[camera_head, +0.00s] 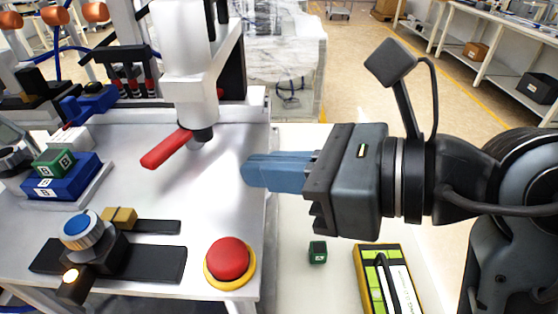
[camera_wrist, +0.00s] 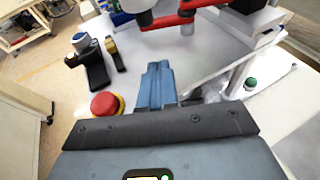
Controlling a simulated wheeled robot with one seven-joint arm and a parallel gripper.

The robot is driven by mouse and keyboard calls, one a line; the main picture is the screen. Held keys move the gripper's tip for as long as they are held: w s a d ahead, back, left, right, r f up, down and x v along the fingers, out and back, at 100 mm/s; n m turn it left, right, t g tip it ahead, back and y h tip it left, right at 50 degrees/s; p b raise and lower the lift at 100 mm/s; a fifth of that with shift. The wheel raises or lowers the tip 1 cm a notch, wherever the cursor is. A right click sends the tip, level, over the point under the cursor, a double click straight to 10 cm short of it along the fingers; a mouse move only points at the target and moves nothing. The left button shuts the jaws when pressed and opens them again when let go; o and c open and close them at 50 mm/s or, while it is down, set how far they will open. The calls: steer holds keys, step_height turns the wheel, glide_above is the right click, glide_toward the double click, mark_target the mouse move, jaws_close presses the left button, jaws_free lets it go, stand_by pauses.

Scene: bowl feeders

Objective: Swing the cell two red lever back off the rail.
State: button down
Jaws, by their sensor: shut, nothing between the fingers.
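The red lever (camera_head: 167,148) sticks out to the lower left from the base of a white column (camera_head: 188,70) above the grey worktop (camera_head: 200,220). In the wrist view a red lever (camera_wrist: 168,20) shows at the top, beyond my fingertips. My gripper (camera_head: 250,171) has its blue fingers shut together and empty. It points left over the worktop's right edge, to the right of the lever and apart from it. In the wrist view the gripper (camera_wrist: 155,70) points toward the lever with a gap between. I cannot read a cell number or make out the rail.
A red mushroom button (camera_head: 228,259) and a blue-capped knob (camera_head: 82,230) stand at the front of the worktop. A blue tray (camera_head: 62,185) with a green block sits at left. A green cube (camera_head: 317,252) and a green-yellow case (camera_head: 386,281) lie at right.

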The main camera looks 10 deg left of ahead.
mark_target(198, 177)
steer(key=x, duration=0.6)
steer(key=r+x, duration=0.1)
steer(key=x, duration=0.3)
steer(key=shift+a, duration=0.2)
